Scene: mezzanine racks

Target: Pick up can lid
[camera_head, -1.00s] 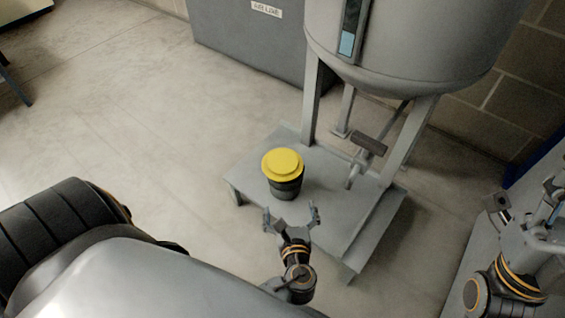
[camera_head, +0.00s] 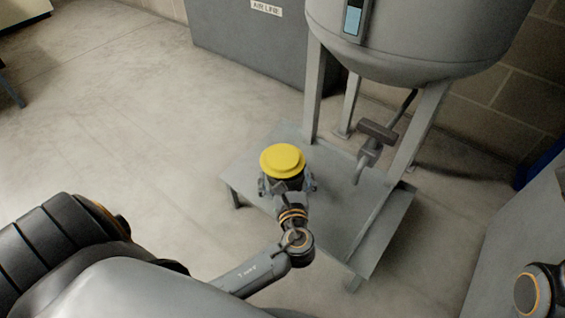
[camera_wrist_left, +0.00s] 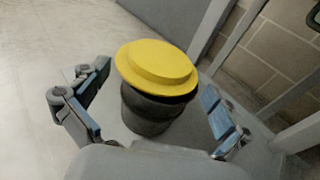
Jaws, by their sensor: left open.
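The can lid (camera_head: 282,160) is a yellow stepped disc on top of a dark can (camera_head: 287,183), which stands upright on a low grey platform. My left gripper (camera_head: 288,186) is open, with its fingers on either side of the can, a little below the lid in the head view. In the left wrist view the lid (camera_wrist_left: 157,68) sits tilted in the picture above the dark can (camera_wrist_left: 150,112), between the spread fingers of the left gripper (camera_wrist_left: 152,112). I cannot tell whether either finger touches the can. My right gripper is out of the head view; only part of that arm shows.
The grey platform (camera_head: 335,212) holds a large grey tank (camera_head: 420,40) on legs. A valve handle (camera_head: 377,132) juts out under the tank, right of the can. A grey cabinet (camera_head: 262,50) stands behind. The floor to the left is clear.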

